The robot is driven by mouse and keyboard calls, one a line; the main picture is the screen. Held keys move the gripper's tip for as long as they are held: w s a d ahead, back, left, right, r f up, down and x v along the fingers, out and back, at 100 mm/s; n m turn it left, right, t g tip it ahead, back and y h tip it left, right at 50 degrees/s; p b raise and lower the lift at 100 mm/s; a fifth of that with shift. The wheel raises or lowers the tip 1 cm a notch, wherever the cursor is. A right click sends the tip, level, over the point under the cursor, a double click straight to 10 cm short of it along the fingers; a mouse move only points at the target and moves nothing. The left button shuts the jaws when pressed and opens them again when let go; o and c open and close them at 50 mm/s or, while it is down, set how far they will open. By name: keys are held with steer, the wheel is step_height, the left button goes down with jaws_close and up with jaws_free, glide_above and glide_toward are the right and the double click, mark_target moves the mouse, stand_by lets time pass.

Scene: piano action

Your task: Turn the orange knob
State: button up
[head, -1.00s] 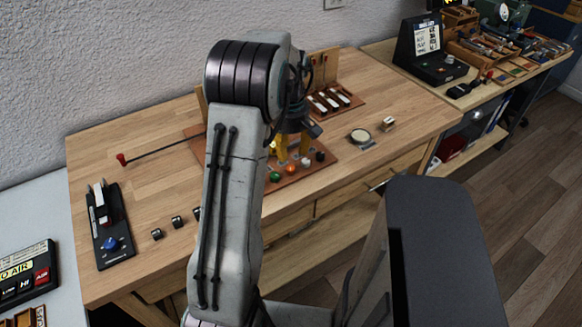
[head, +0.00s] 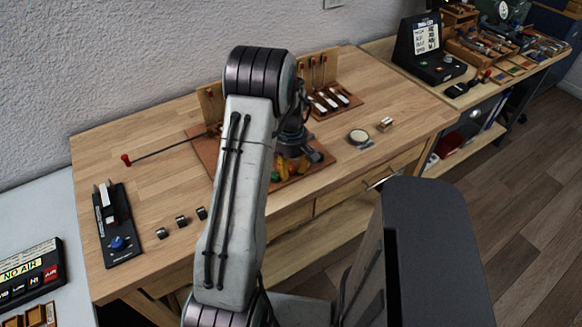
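The brown board (head: 199,135) on the wooden bench carries a row of small coloured knobs along its front edge. A green knob (head: 275,177) shows just right of my forearm. The gripper body hides the knobs to the right. The fingers are small and partly covered, so I cannot tell whether they are open or touching the knob.
A long rod with a red tip (head: 126,160) reaches left from the board. A black unit with a blue knob (head: 118,243) and several small dark blocks stand at the left front. A round dial (head: 359,137) lies to the right. Open bench top lies on both sides.

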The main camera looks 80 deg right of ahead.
mark_target(291, 169)
steer(key=shift+o, duration=0.2)
jaws_close()
steer(key=shift+f+n+b, duration=0.25)
steer(key=shift+n+b, duration=0.05)
steer(key=shift+b, duration=0.55)
steer(key=shift+r+n+b, duration=0.15)
steer(key=shift+n+b, duration=0.25)
steer(key=shift+b, duration=0.2)
steer(key=shift+a, duration=0.1)
steer(key=shift+c, duration=0.2)
jaws_free()
steer(key=shift+r, duration=0.1)
step_height(291, 169, up, 12)
